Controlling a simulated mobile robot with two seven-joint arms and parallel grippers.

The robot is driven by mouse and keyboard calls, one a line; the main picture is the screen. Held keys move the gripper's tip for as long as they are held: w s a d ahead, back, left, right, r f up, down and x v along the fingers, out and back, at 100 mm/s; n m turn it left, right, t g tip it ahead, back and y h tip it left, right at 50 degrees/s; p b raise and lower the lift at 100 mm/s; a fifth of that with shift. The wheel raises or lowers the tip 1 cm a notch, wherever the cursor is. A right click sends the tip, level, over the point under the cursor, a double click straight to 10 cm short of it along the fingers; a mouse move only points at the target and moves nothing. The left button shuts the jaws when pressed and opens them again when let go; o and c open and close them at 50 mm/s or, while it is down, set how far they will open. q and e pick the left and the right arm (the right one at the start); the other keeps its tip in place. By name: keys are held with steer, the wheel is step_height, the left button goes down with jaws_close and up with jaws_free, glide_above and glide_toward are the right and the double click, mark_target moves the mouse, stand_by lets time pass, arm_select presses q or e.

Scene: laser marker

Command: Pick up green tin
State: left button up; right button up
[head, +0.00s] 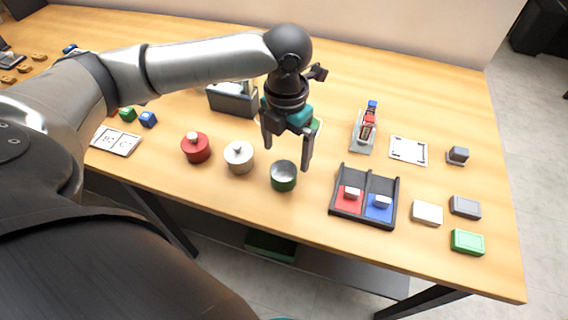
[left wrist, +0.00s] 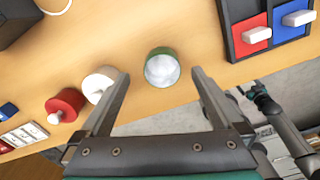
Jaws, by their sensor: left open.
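The green tin (head: 283,176) is an open, round, dark green cup with a pale inside, upright near the table's front edge. It also shows in the left wrist view (left wrist: 162,68), just beyond and between my fingertips. My left gripper (head: 287,157) is open and empty. It points down above and slightly behind the tin, apart from it as far as I can see. In the left wrist view my left gripper (left wrist: 160,74) has its fingers on either side of the tin's image. What looks like my right gripper (left wrist: 252,94) shows small at the right; its jaws are unclear.
A white tin (head: 239,157) with a knobbed lid stands left of the green tin, and a red tin (head: 196,147) farther left. A black divided tray (head: 334,207) with red and blue compartments lies to the right. A green box (head: 467,242) lies at the front right.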

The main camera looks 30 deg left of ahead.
mark_target(285, 178)
arm_select(q)
steer(key=shift+f, duration=0.85)
steer(key=f, duration=0.1)
steer(key=f+b, duration=0.1)
steer(key=f, duration=0.2)
steer(key=shift+s+d+f+b, duration=0.15)
steer(key=shift+s+f+b, duration=0.15)
steer(key=shift+f+b, duration=0.1)
steer(key=shift+r, duration=0.1)
arm_select(e)
steer(key=shift+w+a+f, duration=0.1)
steer(key=shift+w+f, duration=0.65)
steer(key=shift+f, duration=0.15)
arm_select(q)
steer(key=shift+r, duration=0.1)
steer(key=c, duration=1.5)
arm_select(e)
steer(key=shift+s, duration=0.2)
